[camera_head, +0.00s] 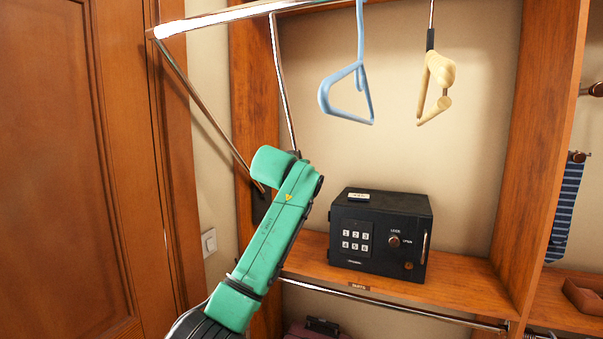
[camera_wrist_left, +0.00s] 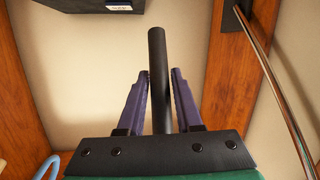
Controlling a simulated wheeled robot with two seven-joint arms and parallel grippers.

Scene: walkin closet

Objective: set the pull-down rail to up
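The pull-down rail (camera_head: 215,19) is a chrome bar across the top left of the head view, swung out in front of the closet. Its side arm (camera_head: 205,112) slants back and down to a dark mount on the left panel; it also shows at right in the wrist view (camera_wrist_left: 275,75). A thin pull rod (camera_head: 282,85) hangs from the rail down to my left gripper. In the upside-down wrist view, the rod's black grip (camera_wrist_left: 157,60) stands between the fingers of my left gripper (camera_wrist_left: 160,75), which look closed on it. The head view hides these fingers behind my green arm.
A blue hanger (camera_head: 345,95) and a yellow hanger (camera_head: 436,75) hang at the top. A black safe (camera_head: 380,235) stands on the wooden shelf (camera_head: 465,285). A lower chrome rail (camera_head: 390,307) runs under it. A wooden door (camera_head: 55,170) is at left.

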